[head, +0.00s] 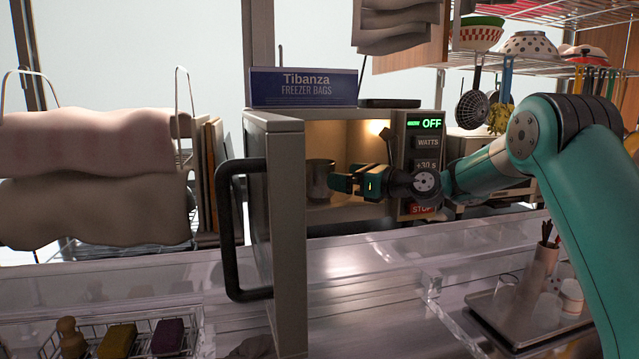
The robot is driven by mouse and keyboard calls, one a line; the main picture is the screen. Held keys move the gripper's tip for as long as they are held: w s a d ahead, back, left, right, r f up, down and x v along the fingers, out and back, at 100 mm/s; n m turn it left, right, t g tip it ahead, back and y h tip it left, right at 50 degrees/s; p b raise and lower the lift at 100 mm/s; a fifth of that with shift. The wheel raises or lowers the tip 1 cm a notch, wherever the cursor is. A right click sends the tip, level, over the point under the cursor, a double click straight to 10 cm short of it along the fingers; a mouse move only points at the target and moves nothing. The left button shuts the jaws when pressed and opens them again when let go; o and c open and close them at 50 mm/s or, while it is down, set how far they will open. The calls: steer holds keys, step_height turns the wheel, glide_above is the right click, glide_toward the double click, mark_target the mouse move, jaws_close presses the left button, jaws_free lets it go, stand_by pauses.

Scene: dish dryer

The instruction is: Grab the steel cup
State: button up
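The steel cup (318,180) stands upright inside the lit microwave (345,140), just behind the edge of its open door. It is a dull grey cylinder. My gripper (340,182) reaches in from the right through the microwave opening, with its teal fingers pointing left toward the cup. The fingertips appear right beside the cup's right side. I cannot tell whether they touch it, or how far apart the fingers are.
The microwave door (288,230) stands open toward me, with a large dark handle (228,230). A freezer bags box (304,86) sits on top. A tray (490,322) with cups is at lower right, a wire basket (190,325) at lower left.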

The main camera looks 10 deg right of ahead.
mark_target(321, 175)
steer(key=x, duration=0.2)
steer(key=p+x, duration=0.1)
steer(key=x, duration=0.1)
steer(key=p+x, duration=0.1)
steer(key=x, duration=0.2)
steer(key=shift+s+a+f, duration=0.1)
steer(key=shift+a+f, duration=0.2)
steer(key=c, duration=0.8)
